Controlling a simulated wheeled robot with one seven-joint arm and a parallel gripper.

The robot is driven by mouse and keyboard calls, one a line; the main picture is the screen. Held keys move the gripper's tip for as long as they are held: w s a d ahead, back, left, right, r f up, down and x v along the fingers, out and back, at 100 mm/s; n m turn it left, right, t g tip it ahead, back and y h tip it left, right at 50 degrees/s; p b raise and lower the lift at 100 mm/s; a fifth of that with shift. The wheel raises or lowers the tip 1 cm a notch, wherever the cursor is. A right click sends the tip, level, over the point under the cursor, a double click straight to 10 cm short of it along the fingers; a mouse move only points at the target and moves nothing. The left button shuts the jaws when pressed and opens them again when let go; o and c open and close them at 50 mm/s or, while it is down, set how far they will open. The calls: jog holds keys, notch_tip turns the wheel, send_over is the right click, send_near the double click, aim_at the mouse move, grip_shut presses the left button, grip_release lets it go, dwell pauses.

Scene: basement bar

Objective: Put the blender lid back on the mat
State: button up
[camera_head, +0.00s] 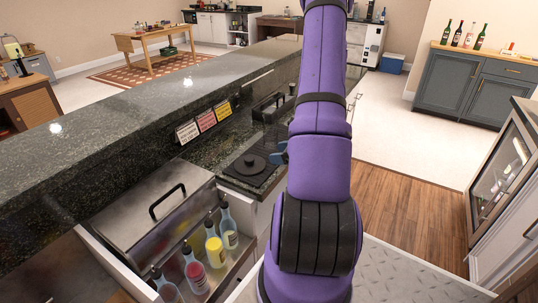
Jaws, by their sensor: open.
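A black round lid with a small raised knob (250,165), which looks like the blender lid, lies on the counter to the left of my arm. Under it is a dark square mat (262,181); the two are close in colour, so their border is hard to see. My gripper (280,153) shows only as small blue finger parts at the left edge of my purple arm, just right of the lid. It is open. The rest of it is hidden behind my arm, and I cannot tell whether it touches the lid.
A raised dark stone ledge (115,112) runs along the counter's left side, with colored cards (207,121) on its face. Open floor (405,215) lies to the right.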

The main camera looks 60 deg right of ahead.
jog(key=w+a+r+n+g+y, duration=0.2)
jog(key=a+r+n+g+y, duration=0.15)
jog(key=a+r+n, duration=0.65)
jog(key=w+a+r+n+g+y, duration=0.25)
jog(key=a+r+n+g, duration=0.25)
jog(key=a+r+n, duration=0.5)
jog(key=s+a+r+n+h, duration=0.8)
jog(key=s+a+r+n, duration=0.4)
jog(key=a+r+n, duration=0.1)
jog(key=shift+s+a+r+n+t+h, duration=0.25)
jog(key=shift+a+n+t+h, duration=0.1)
jog(key=shift+a+h, duration=0.1)
